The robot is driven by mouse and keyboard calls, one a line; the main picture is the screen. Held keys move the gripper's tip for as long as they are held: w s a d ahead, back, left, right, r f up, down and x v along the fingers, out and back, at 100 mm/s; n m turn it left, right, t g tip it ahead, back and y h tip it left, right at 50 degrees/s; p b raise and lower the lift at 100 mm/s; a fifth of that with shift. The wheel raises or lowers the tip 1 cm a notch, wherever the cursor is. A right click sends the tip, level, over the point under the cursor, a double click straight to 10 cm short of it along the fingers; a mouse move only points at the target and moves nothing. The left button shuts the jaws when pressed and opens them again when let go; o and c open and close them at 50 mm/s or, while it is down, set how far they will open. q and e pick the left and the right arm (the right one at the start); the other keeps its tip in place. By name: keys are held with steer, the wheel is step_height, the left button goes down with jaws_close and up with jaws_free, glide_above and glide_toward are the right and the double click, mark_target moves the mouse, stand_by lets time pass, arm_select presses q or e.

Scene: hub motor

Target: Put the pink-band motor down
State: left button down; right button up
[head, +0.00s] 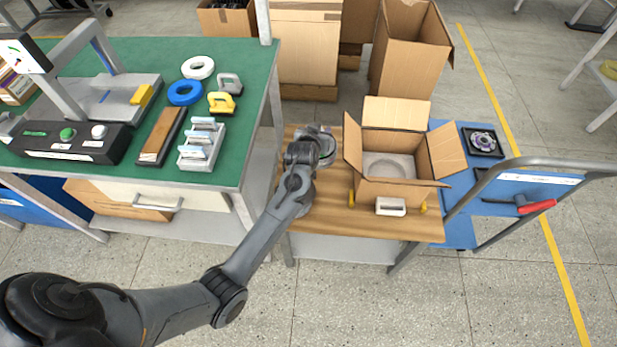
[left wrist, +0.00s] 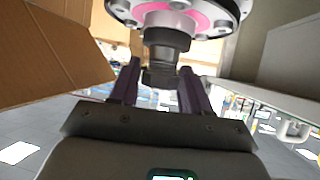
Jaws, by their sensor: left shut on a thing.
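In the left wrist view the pink-band motor (left wrist: 192,18) is a round metal hub with a pink ring and bolts around its rim. Its dark shaft points toward my left gripper (left wrist: 160,80), whose two fingers are shut on that shaft. In the head view my left gripper (head: 322,142) is over the left part of the wooden table (head: 325,215), left of the open carton. The arm largely hides the motor there, and I cannot tell whether it touches the tabletop. My right gripper is not in view.
An open carton (head: 385,190) with a grey insert (head: 390,165) stands on the table, its flaps spread. A small white block (head: 391,206) is in front of it. A blue cart (head: 460,230) carrying another motor (head: 482,141) is at right. The green bench (head: 245,75) is at left.

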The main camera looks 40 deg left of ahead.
arm_select(q)
steer(key=shift+w+f+b, duration=0.15)
steer(key=shift+f+b, duration=0.15)
steer(key=shift+b, duration=0.05)
steer(key=shift+f+b, duration=2.35)
steer(key=shift+f, duration=2.5)
steer(key=shift+r, duration=0.1)
steer(key=c, duration=0.8)
jaws_free()
steer(key=shift+f, duration=0.4)
steer(key=shift+o, duration=1.5)
steer(key=shift+a, duration=0.1)
steer(key=shift+r, duration=0.1)
